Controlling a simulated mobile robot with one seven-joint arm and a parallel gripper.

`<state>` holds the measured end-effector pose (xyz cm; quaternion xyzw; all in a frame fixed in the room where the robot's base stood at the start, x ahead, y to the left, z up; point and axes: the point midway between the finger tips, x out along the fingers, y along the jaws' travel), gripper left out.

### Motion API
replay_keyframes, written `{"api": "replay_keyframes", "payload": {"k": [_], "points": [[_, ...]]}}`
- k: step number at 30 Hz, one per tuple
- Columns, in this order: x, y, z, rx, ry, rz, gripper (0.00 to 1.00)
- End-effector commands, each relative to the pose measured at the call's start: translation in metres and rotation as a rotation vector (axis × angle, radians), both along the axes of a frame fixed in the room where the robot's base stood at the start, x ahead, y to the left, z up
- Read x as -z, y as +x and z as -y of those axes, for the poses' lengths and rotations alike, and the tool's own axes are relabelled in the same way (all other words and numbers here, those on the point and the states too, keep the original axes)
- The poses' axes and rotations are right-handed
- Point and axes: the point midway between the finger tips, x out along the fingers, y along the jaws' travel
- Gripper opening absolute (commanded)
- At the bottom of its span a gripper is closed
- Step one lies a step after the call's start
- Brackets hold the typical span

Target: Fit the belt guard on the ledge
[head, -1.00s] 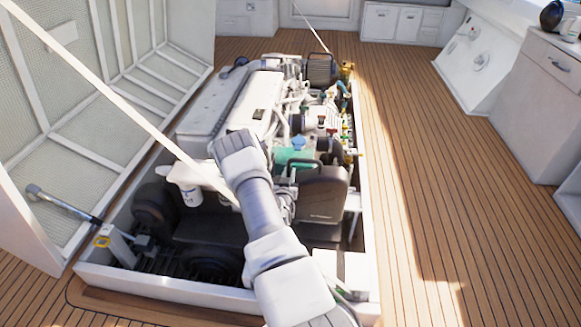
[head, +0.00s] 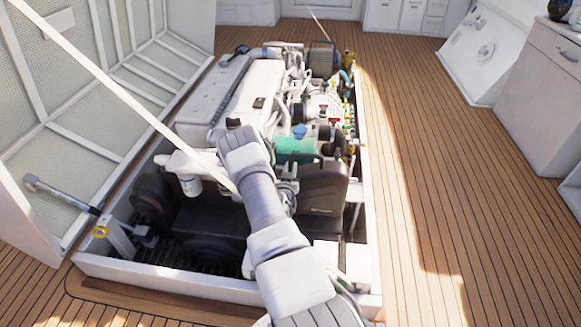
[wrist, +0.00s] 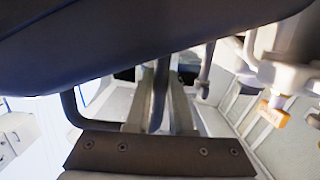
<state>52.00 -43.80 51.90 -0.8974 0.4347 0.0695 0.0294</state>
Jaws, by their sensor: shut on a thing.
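The belt guard (head: 322,188) is a dark grey panel with a black handle along its top. In the head view it stands at the near right end of the engine, just right of my wrist. My gripper, mostly hidden behind my own arm in the head view, is shut on the handle; its fingers (wrist: 160,100) show in the wrist view.
The white engine (head: 235,95) fills the hatch, with a green tank (head: 294,149) and hoses close behind the guard. The white hatch coaming (head: 170,280) surrounds it. The open hatch lid (head: 100,90) stands at left. Wooden deck (head: 440,190) is clear at right.

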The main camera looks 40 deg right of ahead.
Motion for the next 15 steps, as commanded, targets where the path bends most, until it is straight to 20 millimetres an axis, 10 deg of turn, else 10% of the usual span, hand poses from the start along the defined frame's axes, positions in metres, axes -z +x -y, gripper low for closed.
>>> {"api": "replay_keyframes", "payload": {"k": [15], "points": [[0.037,0.001,0.001,0.0,-0.006,0.004,0.0]]}}
